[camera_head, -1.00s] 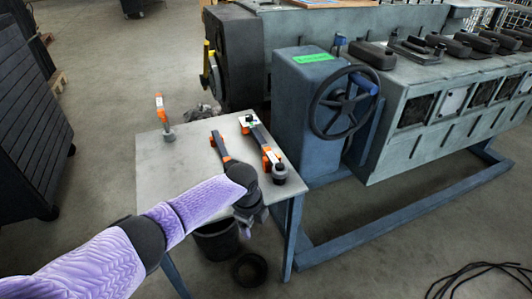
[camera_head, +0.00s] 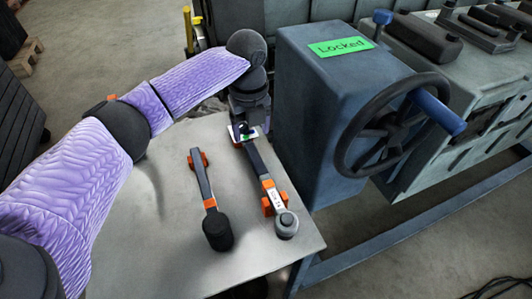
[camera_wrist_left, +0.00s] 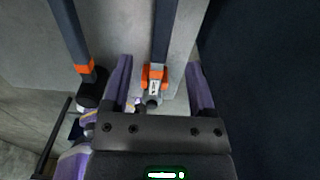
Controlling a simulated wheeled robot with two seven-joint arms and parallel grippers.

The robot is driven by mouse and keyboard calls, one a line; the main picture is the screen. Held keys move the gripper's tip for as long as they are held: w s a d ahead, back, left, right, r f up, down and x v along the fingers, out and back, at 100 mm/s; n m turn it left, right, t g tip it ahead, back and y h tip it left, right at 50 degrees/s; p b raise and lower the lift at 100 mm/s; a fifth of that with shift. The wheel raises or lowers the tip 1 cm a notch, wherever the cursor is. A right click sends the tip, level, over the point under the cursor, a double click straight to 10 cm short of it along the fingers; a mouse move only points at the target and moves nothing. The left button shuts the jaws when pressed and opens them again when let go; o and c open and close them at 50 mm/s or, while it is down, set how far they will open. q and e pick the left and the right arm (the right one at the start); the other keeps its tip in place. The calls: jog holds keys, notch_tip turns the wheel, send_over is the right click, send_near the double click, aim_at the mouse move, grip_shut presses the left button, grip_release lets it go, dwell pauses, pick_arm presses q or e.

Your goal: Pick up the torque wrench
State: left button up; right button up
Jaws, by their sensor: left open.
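The torque wrench (camera_head: 260,168) lies on the right of the grey table, with a dark handle, a pale labelled section and a round grey head toward the near edge. It rests in orange holders. My left gripper (camera_head: 246,133) is at its far handle end, pointing down; its fingertips are hard to make out there. In the left wrist view my left gripper (camera_wrist_left: 159,64) is open and empty, its fingers on either side of the wrench's line. The wrench (camera_wrist_left: 164,28) runs between them there; contact cannot be told. My right gripper is out of view.
A second dark tool (camera_head: 205,185) with a black cylindrical head lies left of the wrench. The blue machine housing (camera_head: 315,110) with a "Locked" label and handwheel (camera_head: 390,125) stands close to the right. The table's (camera_head: 150,235) near-left part is clear.

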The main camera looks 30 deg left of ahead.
aim_at(256, 159)
pick_arm(q)
jog(key=f+b, duration=0.2)
jog(key=f, duration=0.1)
jog(key=f+b, duration=0.2)
jog(key=f, duration=0.1)
jog(key=d+f+b, duration=0.1)
jog(key=f+b, duration=0.1)
jog(key=f, duration=0.2)
jog(key=shift+s+f+b, duration=0.1)
jog(key=shift+s+b, duration=0.15)
jog(key=shift+b, duration=0.15)
jog(key=shift+r, duration=0.2)
jog(key=shift+c, duration=0.7)
grip_shut()
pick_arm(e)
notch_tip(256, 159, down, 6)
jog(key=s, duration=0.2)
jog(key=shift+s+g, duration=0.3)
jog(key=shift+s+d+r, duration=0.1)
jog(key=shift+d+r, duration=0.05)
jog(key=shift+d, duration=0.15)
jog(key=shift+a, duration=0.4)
